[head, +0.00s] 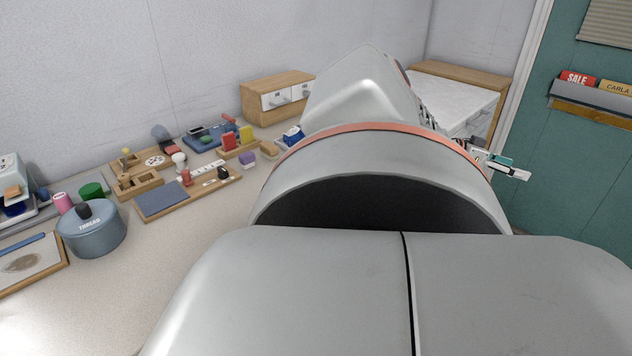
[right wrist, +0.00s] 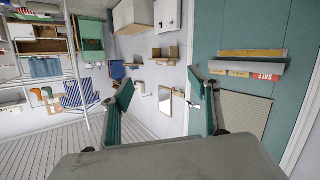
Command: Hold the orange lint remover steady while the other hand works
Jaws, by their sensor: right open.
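My right gripper (head: 509,167) is open at the right of the head view, beyond my own large grey arm parts. Its two teal-padded fingers stand wide apart with nothing between them in the right wrist view (right wrist: 166,95). It is in the air, far from the worktop things. I cannot make out the orange lint remover for sure. A small orange-red piece (head: 229,118) shows at the back of the worktop, too small to identify. My left gripper is not in view.
The worktop (head: 190,235) has bare room at its front. A blue-grey THREAD pot (head: 91,232), wooden trays and a blue pad (head: 162,199) stand on it. A wooden drawer box (head: 275,96) is at the back. A teal wall with a sign rack (head: 590,98) is at right.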

